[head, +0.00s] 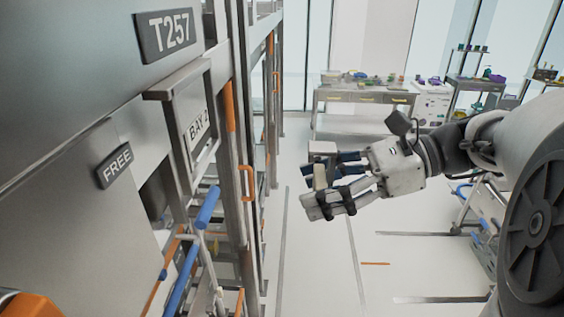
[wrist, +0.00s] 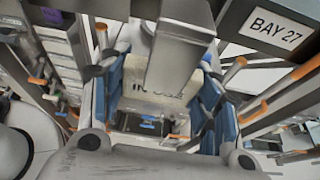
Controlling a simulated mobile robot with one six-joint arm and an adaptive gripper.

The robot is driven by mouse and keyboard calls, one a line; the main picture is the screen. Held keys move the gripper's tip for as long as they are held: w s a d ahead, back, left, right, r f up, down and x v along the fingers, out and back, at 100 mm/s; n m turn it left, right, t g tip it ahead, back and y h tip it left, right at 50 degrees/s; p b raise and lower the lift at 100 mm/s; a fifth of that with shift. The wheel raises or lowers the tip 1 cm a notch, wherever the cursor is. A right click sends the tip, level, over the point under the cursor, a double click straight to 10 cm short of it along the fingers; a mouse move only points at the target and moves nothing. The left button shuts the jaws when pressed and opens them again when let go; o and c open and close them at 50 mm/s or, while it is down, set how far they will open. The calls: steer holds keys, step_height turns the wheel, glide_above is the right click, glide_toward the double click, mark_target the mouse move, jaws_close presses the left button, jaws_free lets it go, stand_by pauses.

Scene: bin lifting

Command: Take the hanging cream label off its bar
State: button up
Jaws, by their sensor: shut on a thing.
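My gripper (head: 328,185) is shut on a cream label (head: 320,177) and holds it over the aisle, to the right of the rack in the head view. In the wrist view the cream label (wrist: 145,82) sits between the blue finger pads. Its dark lettering is partly covered by a grey metal piece in front, and looks like "IN USE". In the head view I see clear space between the label and the rack. No bar can be made out at the label.
The tall metal rack (head: 235,170) fills the left, with a "FREE" plate (head: 115,165), a "BAY 27" sign (wrist: 276,30) and blue handles (head: 208,207) sticking out. A workbench (head: 365,97) stands at the back. The aisle floor (head: 330,260) is clear.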

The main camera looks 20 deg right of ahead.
stand_by(0.4)
steer(key=s+d+p, duration=0.2)
steer(key=d+p, duration=0.1)
steer(key=d, duration=0.3)
steer(key=shift+s+d, duration=0.2)
steer(key=shift+d, duration=0.05)
